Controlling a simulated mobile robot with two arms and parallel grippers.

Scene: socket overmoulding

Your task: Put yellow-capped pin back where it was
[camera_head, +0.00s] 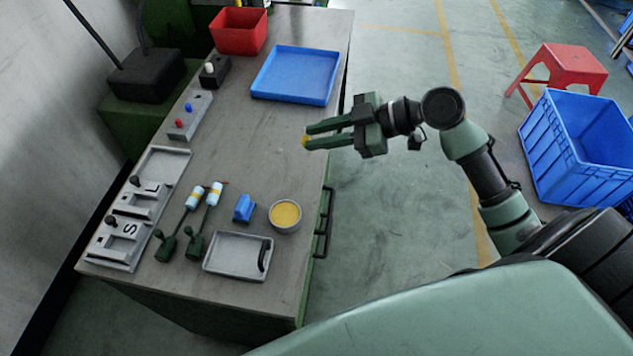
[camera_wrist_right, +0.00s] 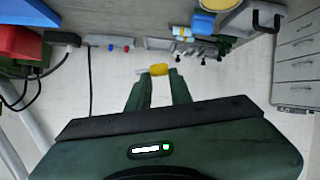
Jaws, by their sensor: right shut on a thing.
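My right gripper (camera_head: 308,137) is shut on the yellow-capped pin (camera_head: 305,141), over the right edge of the workbench. In the right wrist view the pin (camera_wrist_right: 160,69) lies crosswise between the fingertips, its pale end pointing left. A grey holder strip (camera_head: 190,117) with a red and a blue pin in it stands on the bench, to the left of the gripper; it also shows in the wrist view (camera_wrist_right: 115,43). A black block (camera_head: 215,74) with a white-topped pin stands just behind the strip. My left gripper is not in view.
A blue tray (camera_head: 296,76) and a red bin (camera_head: 238,32) stand at the back of the workbench (camera_head: 250,150). A bowl (camera_head: 285,215), blue block (camera_head: 244,208), metal tray (camera_head: 238,255) and tools stand in front. The bench middle is clear.

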